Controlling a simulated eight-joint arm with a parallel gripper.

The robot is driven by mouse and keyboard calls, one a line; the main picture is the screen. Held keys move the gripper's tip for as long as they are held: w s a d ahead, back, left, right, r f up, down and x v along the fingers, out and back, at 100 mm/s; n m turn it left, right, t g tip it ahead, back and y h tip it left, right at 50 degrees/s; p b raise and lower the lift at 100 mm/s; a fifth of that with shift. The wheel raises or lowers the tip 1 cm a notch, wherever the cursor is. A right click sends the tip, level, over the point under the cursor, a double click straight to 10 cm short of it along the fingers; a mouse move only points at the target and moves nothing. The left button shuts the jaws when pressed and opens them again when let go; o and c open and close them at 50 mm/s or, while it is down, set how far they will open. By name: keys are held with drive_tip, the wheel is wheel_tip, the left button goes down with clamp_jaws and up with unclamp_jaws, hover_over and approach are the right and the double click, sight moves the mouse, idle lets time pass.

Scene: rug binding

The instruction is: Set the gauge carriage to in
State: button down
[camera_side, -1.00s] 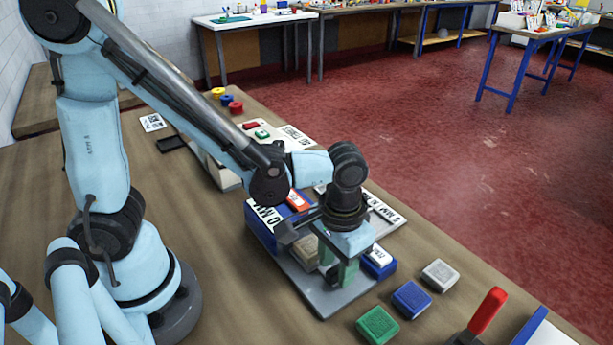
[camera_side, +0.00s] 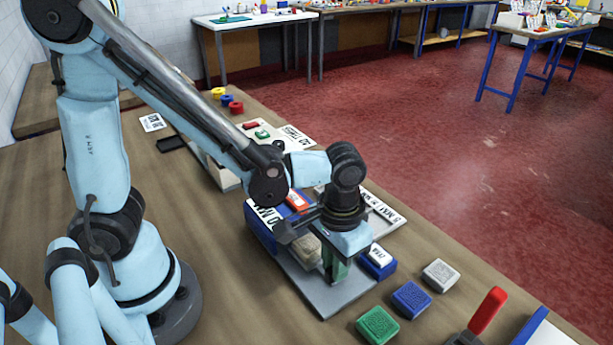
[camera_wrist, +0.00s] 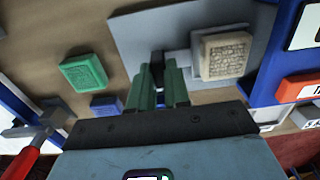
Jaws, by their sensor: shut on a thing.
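A flat grey plate (camera_side: 325,302) lies on the bench in front of a blue housing (camera_side: 262,228) with a white "0 MM" label. The plate also shows in the wrist view (camera_wrist: 130,35). A beige textured block (camera_side: 307,248) sits on it, and shows right of my fingers in the wrist view (camera_wrist: 224,57). My gripper (camera_side: 337,270) points down over the plate, its green fingers (camera_wrist: 159,75) shut on a small dark upright piece (camera_wrist: 158,58), which I take to be the gauge carriage's grip. The fingers hide most of it.
Green (camera_side: 377,325), blue (camera_side: 411,299) and grey (camera_side: 440,274) sample blocks lie on the bench to the right. A blue block with a white label (camera_side: 378,260) is close beside my gripper. A red-handled tool (camera_side: 487,311) is at the front right.

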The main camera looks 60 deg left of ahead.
sight(309, 242)
drive_tip(key=a, duration=0.7)
drive_tip(key=shift+a, duration=0.4)
drive_tip(key=c, duration=1.1)
unclamp_jaws()
drive_tip(key=d, duration=0.8)
drive_tip(key=shift+d, duration=0.25)
wheel_tip(309, 242, up, 12)
drive_tip(key=w+m+t+h, duration=0.1)
drive_tip(key=w+m+t, duration=0.1)
drive_tip(key=m, duration=0.2)
drive_tip(key=w+m+t+h, duration=0.1)
drive_tip(key=w+m+t, duration=0.2)
drive_tip(key=m, duration=0.2)
drive_tip(key=w+d+m+t+h, duration=0.1)
drive_tip(key=w+m+t, duration=0.1)
drive_tip(key=m+t, duration=0.1)
drive_tip(key=shift+w+f+m+h, duration=0.3)
drive_tip(key=shift+m+h, duration=0.1)
drive_tip(key=shift+m, duration=0.5)
